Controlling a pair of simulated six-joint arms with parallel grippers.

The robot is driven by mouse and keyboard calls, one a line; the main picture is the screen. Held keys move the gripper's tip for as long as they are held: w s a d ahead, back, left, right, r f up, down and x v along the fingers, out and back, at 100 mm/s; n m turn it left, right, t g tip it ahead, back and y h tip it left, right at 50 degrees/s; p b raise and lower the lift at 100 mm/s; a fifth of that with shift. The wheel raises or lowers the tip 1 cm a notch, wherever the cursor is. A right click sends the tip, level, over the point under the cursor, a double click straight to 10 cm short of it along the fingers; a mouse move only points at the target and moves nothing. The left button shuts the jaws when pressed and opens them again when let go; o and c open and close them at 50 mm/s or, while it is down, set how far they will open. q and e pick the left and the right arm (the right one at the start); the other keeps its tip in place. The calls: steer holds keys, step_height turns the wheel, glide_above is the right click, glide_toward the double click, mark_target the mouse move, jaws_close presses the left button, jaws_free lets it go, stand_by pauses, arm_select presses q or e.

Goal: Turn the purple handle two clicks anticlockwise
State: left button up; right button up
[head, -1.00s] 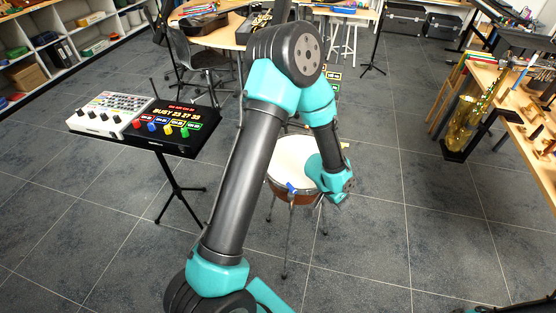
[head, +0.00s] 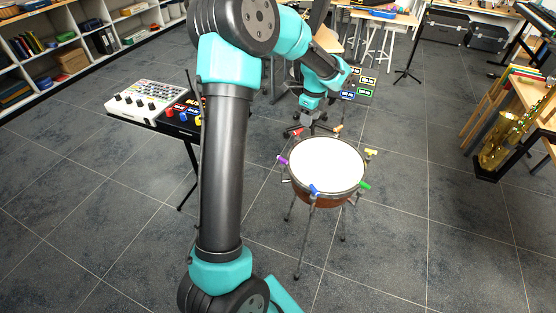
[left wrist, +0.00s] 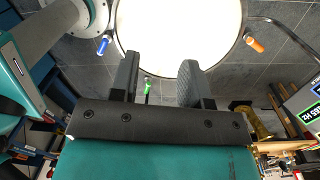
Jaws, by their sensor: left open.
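The drum (head: 327,165) stands on thin legs on the floor. Coloured handles ring its rim. The purple handle (head: 282,160) is on its left side, unobstructed in the head view. My left arm reaches over the far side of the drum; its fingers are hard to make out in the head view. In the left wrist view my left gripper (left wrist: 158,78) is open and empty, with the white drumhead (left wrist: 180,25) beyond the fingers. The purple handle does not show there. My right gripper is out of view.
Other rim handles are red (head: 297,132), yellow (head: 371,152), green (head: 364,185) and blue (head: 314,189). A display panel (head: 366,80) stands behind the drum. A mixer (head: 146,103) stands left, a saxophone (head: 500,145) right. Floor around the drum is clear.

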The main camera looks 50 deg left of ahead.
mark_target(283, 159)
arm_select(q)
steer(key=s+a+f+m+g, duration=0.1)
steer(key=s+a, duration=0.3)
steer(key=s, duration=0.1)
steer(key=shift+a+f+g, duration=0.15)
steer(key=shift+a+g, duration=0.05)
steer(key=shift+g, duration=0.1)
steer(key=shift+f, duration=0.1)
steer(key=s+f, duration=0.1)
steer(key=f, duration=0.4)
steer(key=s+f, duration=0.1)
steer(key=f, duration=0.5)
steer(key=s+f, duration=0.1)
steer(key=f, duration=0.5)
steer(key=shift+s+d, duration=0.2)
steer(key=shift+d, duration=0.05)
steer(key=shift+c, duration=0.2)
steer(key=shift+r, duration=0.1)
jaws_close()
